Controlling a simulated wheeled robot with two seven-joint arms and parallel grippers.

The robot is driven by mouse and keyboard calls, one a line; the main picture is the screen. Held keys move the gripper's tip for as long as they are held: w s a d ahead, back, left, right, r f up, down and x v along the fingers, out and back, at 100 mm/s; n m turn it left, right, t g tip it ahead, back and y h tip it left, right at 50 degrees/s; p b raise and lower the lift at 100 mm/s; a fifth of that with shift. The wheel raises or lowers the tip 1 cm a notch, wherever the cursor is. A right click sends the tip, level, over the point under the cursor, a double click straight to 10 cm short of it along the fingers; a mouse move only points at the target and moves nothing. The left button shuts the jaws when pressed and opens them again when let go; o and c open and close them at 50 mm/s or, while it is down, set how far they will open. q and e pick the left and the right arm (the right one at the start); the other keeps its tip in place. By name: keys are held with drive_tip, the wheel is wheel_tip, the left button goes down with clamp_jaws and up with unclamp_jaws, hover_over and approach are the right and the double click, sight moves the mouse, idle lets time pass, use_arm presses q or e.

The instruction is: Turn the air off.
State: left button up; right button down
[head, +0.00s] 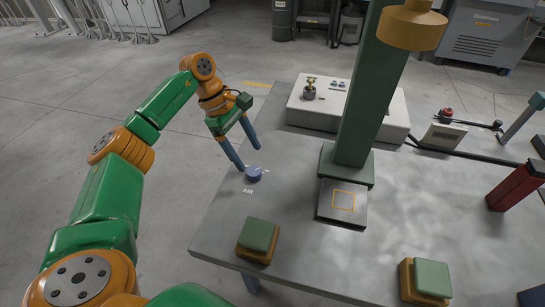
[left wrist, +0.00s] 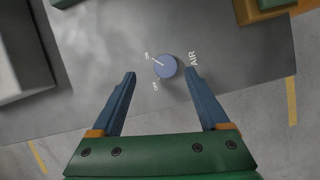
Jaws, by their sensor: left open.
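The round blue air knob (head: 253,174) sits on the grey table beside white "AIR" lettering. In the left wrist view the knob (left wrist: 168,70) shows a short white pointer mark towards the left of the picture. My left gripper (head: 249,160) is open and empty. Its two blue fingers point down towards the knob. In the left wrist view the knob appears between the fingertips (left wrist: 160,72), with gaps on both sides. I cannot tell the exact height of the fingertips above the table. My right gripper does not show.
A green column (head: 362,100) on a base with an orange-outlined square stands right of the knob. Green-topped buttons (head: 260,236) (head: 427,281) sit near the front edge. A white box (head: 310,110) lies behind. The table's left edge is close to the knob.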

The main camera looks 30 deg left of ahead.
sight(253, 171)
use_arm(q)
drive_tip(key=f, duration=0.2)
drive_tip(key=s+d+f, duration=0.1)
drive_tip(key=f, duration=0.1)
drive_tip(key=shift+w+d+f, duration=0.2)
drive_tip(key=shift+d+f, duration=0.05)
drive_tip(key=shift+f, duration=0.15)
clamp_jaws()
drive_tip(key=shift+a, duration=0.1)
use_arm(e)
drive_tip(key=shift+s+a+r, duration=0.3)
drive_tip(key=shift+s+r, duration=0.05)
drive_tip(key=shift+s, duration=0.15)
